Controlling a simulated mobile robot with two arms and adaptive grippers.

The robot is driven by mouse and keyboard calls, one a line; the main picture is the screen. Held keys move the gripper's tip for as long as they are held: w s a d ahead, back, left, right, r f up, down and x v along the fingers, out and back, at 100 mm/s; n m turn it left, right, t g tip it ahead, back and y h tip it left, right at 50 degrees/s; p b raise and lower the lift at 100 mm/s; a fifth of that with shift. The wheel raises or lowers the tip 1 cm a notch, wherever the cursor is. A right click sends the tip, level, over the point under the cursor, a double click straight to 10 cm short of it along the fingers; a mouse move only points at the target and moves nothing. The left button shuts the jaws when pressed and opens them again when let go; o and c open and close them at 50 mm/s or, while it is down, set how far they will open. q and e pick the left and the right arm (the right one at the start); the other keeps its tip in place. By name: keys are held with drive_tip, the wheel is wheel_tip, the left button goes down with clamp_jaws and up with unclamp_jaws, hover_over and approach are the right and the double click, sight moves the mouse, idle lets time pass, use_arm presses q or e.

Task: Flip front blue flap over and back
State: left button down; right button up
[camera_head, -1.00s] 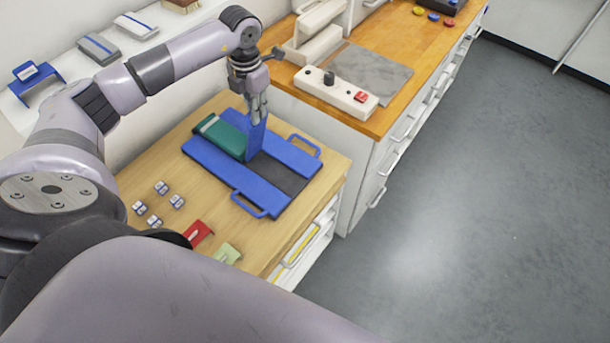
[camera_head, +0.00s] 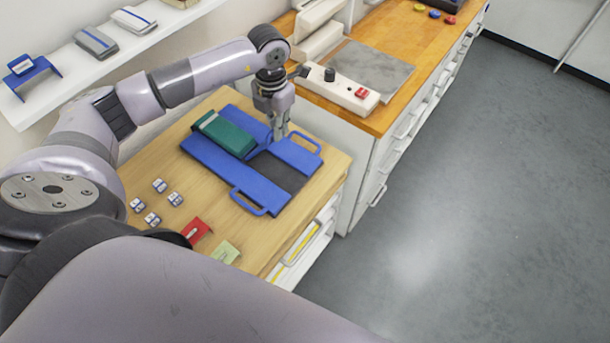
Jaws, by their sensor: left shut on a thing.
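A blue folding board (camera_head: 208,158) with a dark grey panel (camera_head: 280,170) and two handles lies on the wooden table. A folded green garment (camera_head: 228,134) lies on its upper left part. My left gripper (camera_head: 279,138) is low over the board's upper right part, right of the garment. It is shut on the blue flap (camera_head: 264,144), whose visible part is now low, close to the board. The fingers hide part of the flap, so I cannot tell whether it lies fully flat. My right gripper is not in view.
Several small white-and-blue tags (camera_head: 159,186), a red item (camera_head: 197,229) and a light green item (camera_head: 226,251) lie on the table's near left. A shelf holds folded items (camera_head: 96,42).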

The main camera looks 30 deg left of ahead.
use_arm(q)
wheel_tip(320, 180, down, 2)
drive_tip(key=d+b, duration=0.1)
drive_tip(key=d, duration=0.2)
drive_tip(key=b, duration=1.1)
hover_over(309, 196)
drive_tip(key=f, duration=1.4)
drive_tip(key=shift+a, duration=0.2)
drive_tip(key=f+b, duration=0.4)
drive_tip(key=f, duration=0.1)
drive_tip(key=shift+d, duration=0.2)
drive_tip(key=shift+r, duration=0.1)
drive_tip(key=c, duration=1.9)
unclamp_jaws()
drive_tip(key=shift+d, duration=0.15)
drive_tip(key=shift+r, duration=0.15)
